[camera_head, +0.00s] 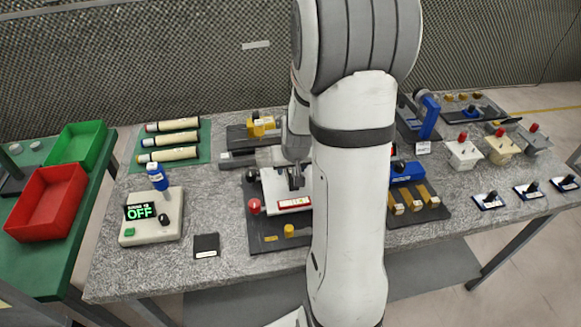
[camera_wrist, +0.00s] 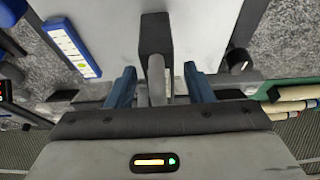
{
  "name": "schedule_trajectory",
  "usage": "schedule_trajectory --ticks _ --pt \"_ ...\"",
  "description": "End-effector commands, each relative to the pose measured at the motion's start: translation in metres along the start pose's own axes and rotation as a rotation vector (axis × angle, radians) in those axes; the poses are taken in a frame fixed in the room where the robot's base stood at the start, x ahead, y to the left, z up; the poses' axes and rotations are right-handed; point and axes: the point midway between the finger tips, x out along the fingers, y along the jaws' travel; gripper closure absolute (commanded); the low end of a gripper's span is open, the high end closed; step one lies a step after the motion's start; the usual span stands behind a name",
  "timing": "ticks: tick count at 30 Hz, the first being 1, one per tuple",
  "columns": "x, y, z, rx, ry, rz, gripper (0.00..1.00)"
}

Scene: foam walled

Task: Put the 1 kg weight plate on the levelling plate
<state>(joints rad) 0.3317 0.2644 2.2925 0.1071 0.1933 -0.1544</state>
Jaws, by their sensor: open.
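The levelling plate appears to be the pale plate (camera_head: 287,190) on a dark base at mid-table; a pale surface (camera_wrist: 195,25) fills the top of the wrist view. My gripper (camera_head: 296,180) is above its back part, partly behind my arm. In the wrist view my gripper (camera_wrist: 160,80) is open, with blue fingers apart on both sides of a grey upright piece with a dark bar (camera_wrist: 155,35). I cannot tell whether this piece belongs to the 1 kg weight plate or whether the fingers touch it. No other weight plate can be made out for certain.
A red knob (camera_head: 254,206) and a yellow knob (camera_head: 289,230) stand on the dark base. A blue device (camera_head: 405,172) is to the right. A box with a green OFF display (camera_head: 140,212) and a black square (camera_head: 206,245) are to the left. The front left table strip is clear.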

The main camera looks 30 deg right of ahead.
Motion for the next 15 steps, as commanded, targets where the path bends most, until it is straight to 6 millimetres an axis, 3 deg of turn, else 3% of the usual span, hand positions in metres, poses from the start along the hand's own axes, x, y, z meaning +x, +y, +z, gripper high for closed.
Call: schedule_trajectory --ticks 15 --pt "-0.087 0.000 -0.001 0.000 0.005 0.001 0.53"
